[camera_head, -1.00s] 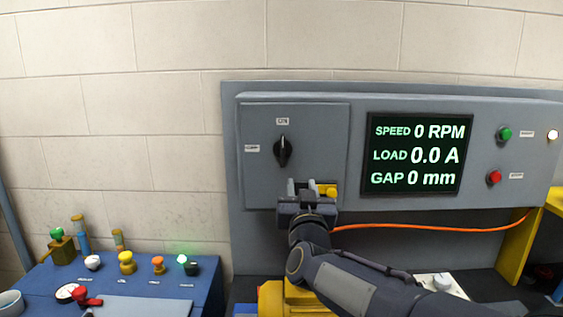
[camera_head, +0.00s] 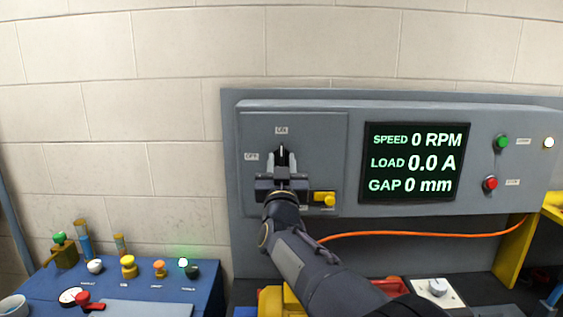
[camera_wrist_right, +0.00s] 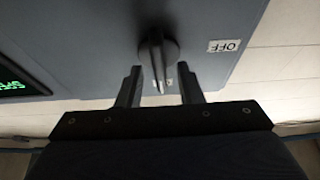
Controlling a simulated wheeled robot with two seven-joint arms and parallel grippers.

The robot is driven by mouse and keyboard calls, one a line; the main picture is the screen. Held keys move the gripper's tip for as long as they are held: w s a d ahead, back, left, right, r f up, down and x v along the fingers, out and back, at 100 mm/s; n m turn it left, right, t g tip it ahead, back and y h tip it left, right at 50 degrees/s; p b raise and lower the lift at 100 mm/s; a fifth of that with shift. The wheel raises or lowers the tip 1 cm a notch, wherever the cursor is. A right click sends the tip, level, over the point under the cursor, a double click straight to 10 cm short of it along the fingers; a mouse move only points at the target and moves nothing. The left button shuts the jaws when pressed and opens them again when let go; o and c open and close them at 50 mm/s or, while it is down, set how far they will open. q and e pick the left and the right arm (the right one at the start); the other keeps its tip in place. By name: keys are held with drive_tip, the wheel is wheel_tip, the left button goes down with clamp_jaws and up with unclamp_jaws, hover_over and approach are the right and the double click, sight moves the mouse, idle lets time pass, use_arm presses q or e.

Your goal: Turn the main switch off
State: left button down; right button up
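The main switch is a black rotary knob (camera_head: 281,152) on the grey panel door. Its pointer is upright, toward the ON label (camera_head: 281,130); the OFF label (camera_head: 251,156) is to its left. In the right wrist view the knob (camera_wrist_right: 157,48) stands ahead, with the OFF label (camera_wrist_right: 225,46) beside it. My right gripper (camera_head: 284,160) is at the knob, its fingers apart. In the wrist view the fingers (camera_wrist_right: 160,86) lie on either side of the knob's tip, with gaps visible. My left gripper is not in view.
A yellow latch (camera_head: 325,199) sits just right of my right gripper. A display (camera_head: 415,162) shows zero speed, load and gap. Green (camera_head: 502,142) and red (camera_head: 490,183) buttons are at right. An orange cable (camera_head: 430,235) runs below. A blue bench (camera_head: 205,285) with small controls stands at left.

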clamp_jaws()
